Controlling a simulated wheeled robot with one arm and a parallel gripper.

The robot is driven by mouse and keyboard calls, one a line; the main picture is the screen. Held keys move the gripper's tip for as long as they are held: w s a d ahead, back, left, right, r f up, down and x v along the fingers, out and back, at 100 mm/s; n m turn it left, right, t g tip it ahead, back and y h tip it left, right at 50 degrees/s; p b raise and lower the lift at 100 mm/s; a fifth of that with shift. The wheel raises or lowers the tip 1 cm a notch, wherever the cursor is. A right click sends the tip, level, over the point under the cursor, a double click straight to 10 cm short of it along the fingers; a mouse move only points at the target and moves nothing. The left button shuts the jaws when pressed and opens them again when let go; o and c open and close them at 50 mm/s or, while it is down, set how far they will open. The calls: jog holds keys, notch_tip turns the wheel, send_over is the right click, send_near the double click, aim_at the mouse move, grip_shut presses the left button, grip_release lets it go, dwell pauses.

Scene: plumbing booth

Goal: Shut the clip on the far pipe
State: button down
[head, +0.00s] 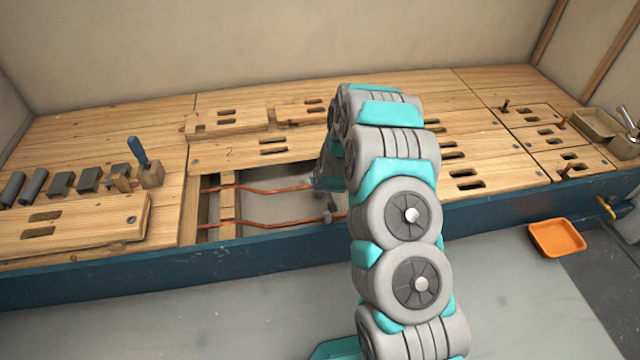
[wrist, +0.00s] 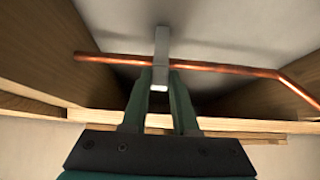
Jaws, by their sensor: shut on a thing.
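The far copper pipe (head: 265,190) runs across the opening in the wooden floor. In the wrist view a copper pipe (wrist: 220,68) crosses the picture and bends down at the right. A grey clip (wrist: 161,42) stands across this pipe. My gripper (wrist: 160,88) is shut on the clip, with one green finger on each side of its lower end. In the head view my arm hides most of the gripper and the clip, near the right end of the far pipe. I cannot tell whether the clip is latched.
The near copper pipe (head: 285,223) runs closer to the blue front edge (head: 120,257). Wooden boards surround the opening. A blue-handled tool (head: 139,153) and several dark blocks stand at the left. An orange tray (head: 557,239) lies on the floor at the right.

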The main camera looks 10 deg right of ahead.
jog(key=shift+f, duration=0.1)
dwell(0.3)
jog(key=c, duration=0.7)
grip_release()
jog(key=v, duration=0.8)
jog(key=shift+p, duration=0.4)
